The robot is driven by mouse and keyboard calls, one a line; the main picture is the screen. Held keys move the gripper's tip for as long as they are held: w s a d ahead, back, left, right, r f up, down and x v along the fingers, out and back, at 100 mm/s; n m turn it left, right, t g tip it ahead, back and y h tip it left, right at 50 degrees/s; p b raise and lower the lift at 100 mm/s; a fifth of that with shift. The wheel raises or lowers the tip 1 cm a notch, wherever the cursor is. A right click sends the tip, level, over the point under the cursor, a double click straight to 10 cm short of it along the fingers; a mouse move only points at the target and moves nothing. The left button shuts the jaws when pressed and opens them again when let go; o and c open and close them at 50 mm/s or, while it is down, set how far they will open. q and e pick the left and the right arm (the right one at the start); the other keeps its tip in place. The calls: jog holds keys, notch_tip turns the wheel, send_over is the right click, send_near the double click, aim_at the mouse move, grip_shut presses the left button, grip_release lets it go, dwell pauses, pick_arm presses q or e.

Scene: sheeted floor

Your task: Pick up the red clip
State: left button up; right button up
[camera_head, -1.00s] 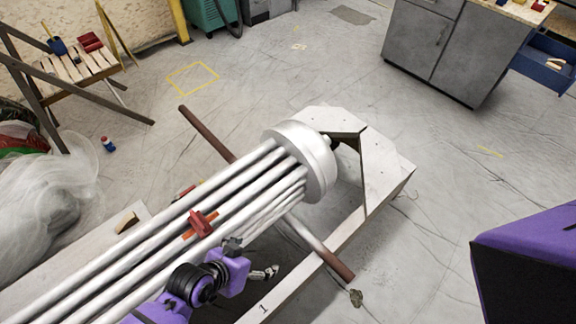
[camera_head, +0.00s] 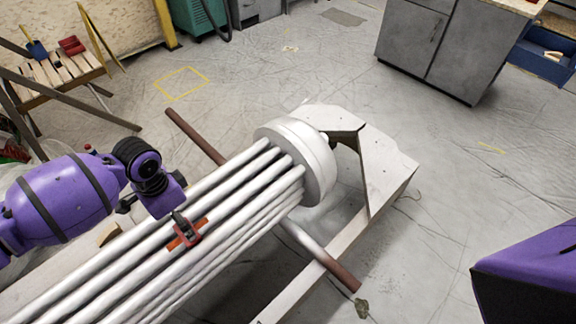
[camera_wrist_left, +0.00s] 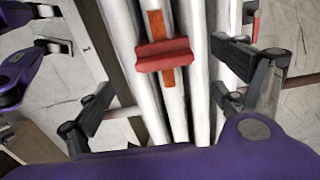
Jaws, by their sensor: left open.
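The red clip (camera_head: 188,236) sits on a pale tube of the bundle, over an orange band (camera_head: 201,225). In the left wrist view the red clip (camera_wrist_left: 165,55) lies across the tube, with the orange band showing on both sides of it. My left gripper (camera_head: 180,214) is over the bundle at the clip; its fingers are partly hidden in the head view. In the left wrist view my left gripper (camera_wrist_left: 165,90) is open and empty, one finger on each side of the clip. My right gripper (camera_wrist_left: 58,28) shows at the upper left, its fingers apart.
The tube bundle (camera_head: 225,205) ends in a round white cap (camera_head: 305,160) on a pale frame (camera_head: 385,175). A brown rod (camera_head: 195,135) crosses under it. A wooden stool (camera_head: 60,80) stands upper left, a grey cabinet (camera_head: 440,50) upper right. Open floor (camera_head: 460,200) lies at right.

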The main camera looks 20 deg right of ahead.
pick_arm(q)
jog(key=f, duration=0.2)
jog(key=f+b, duration=0.1)
jog(key=f, duration=0.3)
jog(key=shift+w+a+f, duration=0.15)
jog(key=shift+w+f, duration=0.15)
jog(key=shift+f, duration=0.1)
jog(key=c, duration=1.3)
